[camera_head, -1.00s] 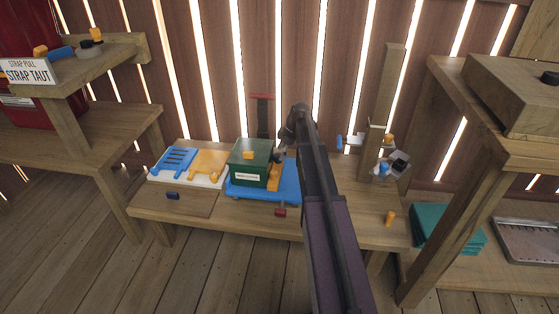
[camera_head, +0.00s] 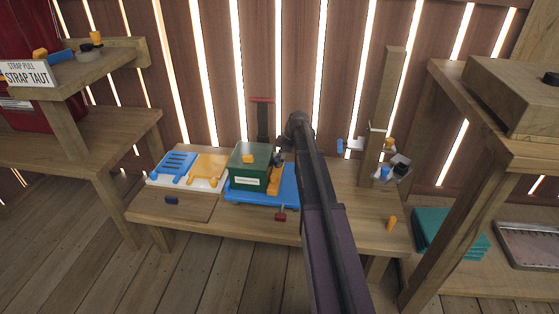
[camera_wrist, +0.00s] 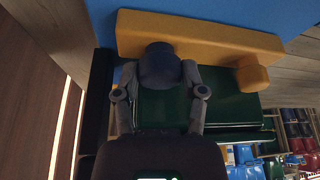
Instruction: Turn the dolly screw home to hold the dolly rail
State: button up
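The dolly screw has a dark blue round knob (camera_wrist: 160,66). In the wrist view it sits against the yellow-orange dolly rail (camera_wrist: 205,40), between my fingertips. My gripper (camera_wrist: 161,75) appears closed on the knob from both sides. The screw's shaft is hidden. The rail lies along the right side of the green bin (camera_head: 248,168), on the blue dolly (camera_head: 245,198); the rail also shows in the head view (camera_head: 273,182). In the head view my arm partly covers the gripper and the right end of the dolly.
A blue slotted piece (camera_head: 172,166) and a yellow piece (camera_head: 208,168) lie on a white board at left. A wooden post (camera_head: 389,90) rises at right. The front bench strip is mostly clear.

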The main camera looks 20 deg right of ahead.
jog(key=shift+d, duration=0.1)
jog(key=shift+s, duration=0.15)
jog(key=shift+m, duration=0.3)
jog(key=shift+s+a+m+t, duration=0.1)
jog(key=shift+a+m+t, duration=0.2)
jog(key=shift+m, duration=0.5)
jog(key=shift+m+t+h, duration=0.6)
jog(key=shift+m+h, duration=0.1)
jog(key=shift+m, duration=1.2)
jog(key=o, duration=1.1)
jog(key=shift+o, duration=0.2)
